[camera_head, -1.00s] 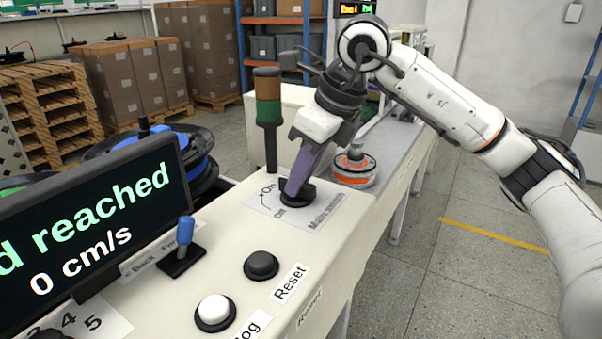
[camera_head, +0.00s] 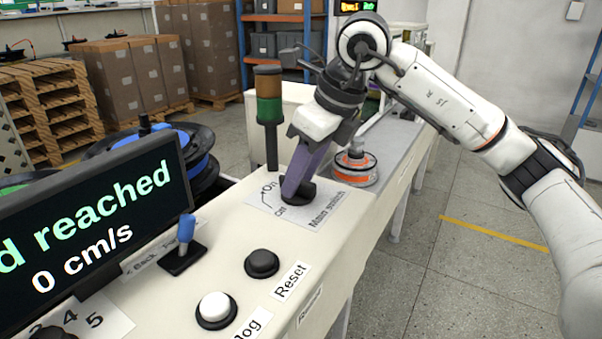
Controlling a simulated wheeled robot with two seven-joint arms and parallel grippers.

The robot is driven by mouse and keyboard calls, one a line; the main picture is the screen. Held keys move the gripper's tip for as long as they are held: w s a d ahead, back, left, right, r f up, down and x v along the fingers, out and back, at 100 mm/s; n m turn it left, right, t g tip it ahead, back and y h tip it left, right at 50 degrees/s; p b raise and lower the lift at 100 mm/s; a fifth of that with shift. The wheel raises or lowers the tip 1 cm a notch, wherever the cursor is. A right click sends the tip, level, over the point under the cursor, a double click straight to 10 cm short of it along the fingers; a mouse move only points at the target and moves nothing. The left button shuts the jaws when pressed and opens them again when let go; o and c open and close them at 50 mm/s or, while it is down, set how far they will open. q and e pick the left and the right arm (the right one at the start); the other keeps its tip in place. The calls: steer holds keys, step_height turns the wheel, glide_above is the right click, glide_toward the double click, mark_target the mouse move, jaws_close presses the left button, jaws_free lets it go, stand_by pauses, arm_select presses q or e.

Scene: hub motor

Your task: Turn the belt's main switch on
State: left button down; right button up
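The main switch (camera_head: 299,194) is a black rotary knob on a white label plate (camera_head: 318,214) marked On, Off and Main switch, on the cream control console. My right gripper (camera_head: 296,188) comes down from above, with its purple fingers at the knob. The fingers cover most of the knob's handle, so its exact pointing is hidden. They look closed around it, but the gap between them is not visible. My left gripper is not in view.
A display (camera_head: 95,228) reads 0 cm/s. A blue-tipped lever (camera_head: 186,235), a black button (camera_head: 262,263) and a white button (camera_head: 215,309) sit nearer on the console. A stack light (camera_head: 269,105) stands behind the switch. An orange-and-white hub motor (camera_head: 354,167) sits on the belt.

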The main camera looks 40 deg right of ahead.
steer(key=p+v, duration=0.1)
steer(key=v, duration=0.9)
steer(key=shift+r, duration=0.15)
